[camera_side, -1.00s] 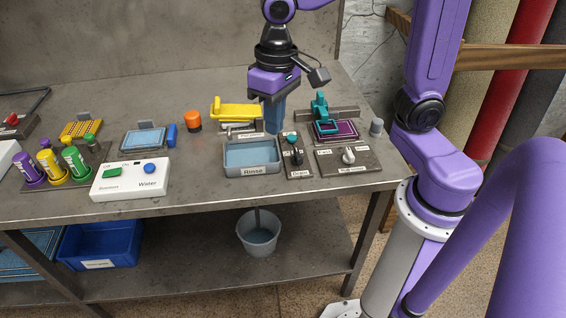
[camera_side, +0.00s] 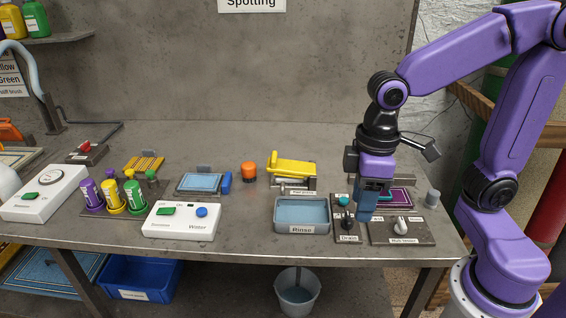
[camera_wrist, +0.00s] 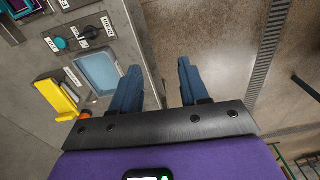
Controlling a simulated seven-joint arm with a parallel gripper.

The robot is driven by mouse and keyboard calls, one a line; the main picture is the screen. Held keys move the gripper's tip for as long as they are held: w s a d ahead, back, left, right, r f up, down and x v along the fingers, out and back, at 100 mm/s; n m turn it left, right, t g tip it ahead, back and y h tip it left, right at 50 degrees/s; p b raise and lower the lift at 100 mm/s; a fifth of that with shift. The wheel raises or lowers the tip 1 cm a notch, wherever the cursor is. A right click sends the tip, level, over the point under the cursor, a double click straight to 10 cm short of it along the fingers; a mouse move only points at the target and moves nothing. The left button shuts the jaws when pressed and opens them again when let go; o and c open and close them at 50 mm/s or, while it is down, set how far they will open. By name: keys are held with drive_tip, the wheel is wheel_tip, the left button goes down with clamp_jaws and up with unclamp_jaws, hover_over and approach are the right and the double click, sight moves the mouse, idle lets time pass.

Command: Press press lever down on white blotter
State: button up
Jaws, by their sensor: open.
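A yellow press (camera_side: 292,168) with a lever-like top stands on the bench behind the rinse tray. It also shows at left in the wrist view (camera_wrist: 54,97). I cannot make out a white blotter under it. My gripper (camera_side: 366,214) points down to the right of the press and nearer the front, in front of the purple pad. In the wrist view my gripper (camera_wrist: 157,78) has its two blue fingers wide apart with nothing between them, over the floor beyond the bench edge.
A rinse tray (camera_side: 302,226) of water, a drain panel (camera_side: 349,237) and a knob panel (camera_side: 402,236) line the bench front. A grey cylinder (camera_side: 432,198) stands at right. Bare bench lies behind the press.

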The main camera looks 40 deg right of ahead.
drive_tip(key=w+a+r+m, duration=0.25)
drive_tip(key=w+m, duration=0.25)
drive_tip(key=w, duration=0.8)
drive_tip(key=m, duration=1.3)
hover_over(274, 156)
drive_tip(key=s+d, duration=0.2)
drive_tip(key=shift+t+y, duration=0.3)
drive_tip(key=shift+t, duration=0.1)
drive_tip(key=f, duration=0.5)
drive_tip(key=w+a+f, duration=0.1)
drive_tip(key=f, duration=0.5)
drive_tip(key=w+f, duration=0.1)
drive_tip(key=f, duration=0.4)
drive_tip(key=shift+a+f, duration=0.15)
drive_tip(key=shift+a, duration=0.2)
